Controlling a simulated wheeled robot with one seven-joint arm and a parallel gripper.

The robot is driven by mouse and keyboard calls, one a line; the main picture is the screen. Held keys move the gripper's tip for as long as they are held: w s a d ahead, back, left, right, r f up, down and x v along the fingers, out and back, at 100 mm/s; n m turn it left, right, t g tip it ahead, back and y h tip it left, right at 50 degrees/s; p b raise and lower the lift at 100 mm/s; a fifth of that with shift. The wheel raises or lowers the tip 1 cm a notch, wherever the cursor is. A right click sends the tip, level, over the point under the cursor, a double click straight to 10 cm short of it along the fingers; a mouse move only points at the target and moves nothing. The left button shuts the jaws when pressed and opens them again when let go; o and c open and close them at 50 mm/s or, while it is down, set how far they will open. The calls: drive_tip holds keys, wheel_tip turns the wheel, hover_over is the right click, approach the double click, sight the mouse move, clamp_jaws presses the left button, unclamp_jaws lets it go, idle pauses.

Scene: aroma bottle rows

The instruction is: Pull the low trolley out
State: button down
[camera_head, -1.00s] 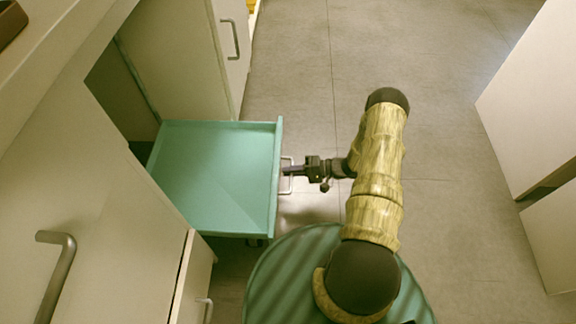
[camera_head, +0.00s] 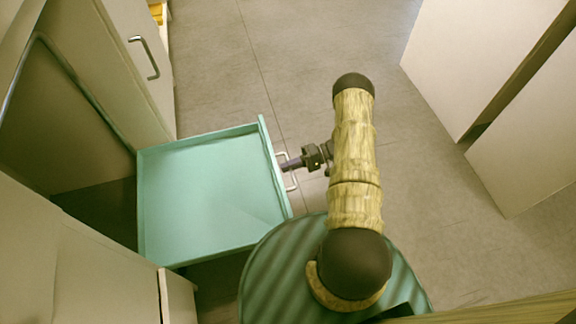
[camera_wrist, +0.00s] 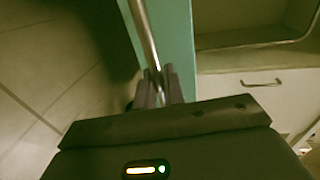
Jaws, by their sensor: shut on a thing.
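The low trolley (camera_head: 205,195) is a shallow turquoise open tray, empty, low above the floor. It stands out from the gap between the cabinets at the left of the head view. Its metal bar handle (camera_head: 289,172) is on its right side. My gripper (camera_head: 287,166) is shut on that handle. In the wrist view my gripper's fingers (camera_wrist: 158,88) close around the handle bar (camera_wrist: 143,35), beside the trolley's turquoise front (camera_wrist: 178,35). The trolley's underside and wheels are hidden.
A cabinet with a bar handle (camera_head: 146,57) stands at the upper left. A lower cabinet (camera_head: 90,265) is at the bottom left, close to the trolley. Pale cabinets (camera_head: 490,60) stand at the right. The grey floor (camera_head: 300,60) between is clear.

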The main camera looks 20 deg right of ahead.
drive_tip(key=shift+s+f, duration=0.1)
drive_tip(key=c, duration=1.6)
unclamp_jaws()
drive_tip(key=shift+d, duration=0.1)
drive_tip(key=p+v, duration=0.4)
drive_tip(key=v, duration=1.3)
drive_tip(key=shift+d, duration=0.15)
